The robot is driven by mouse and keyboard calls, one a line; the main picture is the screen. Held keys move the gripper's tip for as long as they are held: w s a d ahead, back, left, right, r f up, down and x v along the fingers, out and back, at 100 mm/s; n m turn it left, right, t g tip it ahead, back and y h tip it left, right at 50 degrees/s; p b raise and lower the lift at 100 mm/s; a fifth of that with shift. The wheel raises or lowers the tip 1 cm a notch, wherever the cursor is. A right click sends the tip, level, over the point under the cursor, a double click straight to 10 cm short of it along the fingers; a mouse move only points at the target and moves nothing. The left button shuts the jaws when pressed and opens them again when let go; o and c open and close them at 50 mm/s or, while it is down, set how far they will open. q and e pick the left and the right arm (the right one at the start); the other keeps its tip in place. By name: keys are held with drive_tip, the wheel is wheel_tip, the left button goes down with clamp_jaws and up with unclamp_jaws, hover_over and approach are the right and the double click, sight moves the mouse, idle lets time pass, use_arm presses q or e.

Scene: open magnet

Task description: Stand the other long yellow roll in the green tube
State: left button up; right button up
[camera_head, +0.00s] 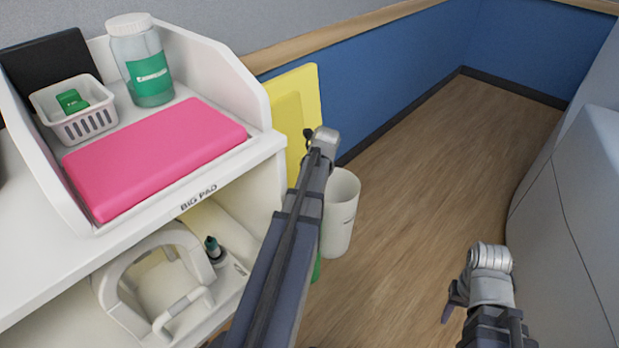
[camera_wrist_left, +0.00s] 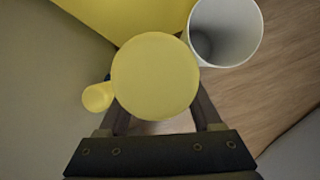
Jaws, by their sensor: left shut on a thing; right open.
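In the left wrist view, a yellow roll (camera_wrist_left: 155,75) shows end-on between the fingers of my left gripper (camera_wrist_left: 162,126), which is shut on it. The roll hides the fingertips and its own length. A second, smaller-looking yellow roll end (camera_wrist_left: 97,97) shows to its left. In the head view, my left arm covers the roll and most of the gripper. A sliver of green (camera_head: 316,269) shows beside my left arm, below a white tube; it may be the green tube, but most of it is hidden. My right gripper (camera_head: 454,302) is open and empty over the floor.
The white tube (camera_head: 341,212) is open-topped; it also shows in the left wrist view (camera_wrist_left: 226,30). A yellow panel (camera_head: 308,92) stands behind. The white shelf unit holds a pink pad (camera_head: 155,155), a basket (camera_head: 78,122) and a jar (camera_head: 150,80). Floor at right is clear.

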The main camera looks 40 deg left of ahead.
use_arm(q)
drive_tip(key=shift+f+b, duration=1.1)
drive_tip(key=shift+f, duration=0.3)
drive_tip(key=o, duration=1.5)
drive_tip(key=shift+r, duration=0.15)
drive_tip(key=p+v, duration=0.7)
drive_tip(key=shift+d+r, duration=0.15)
drive_tip(key=shift+r, duration=0.1)
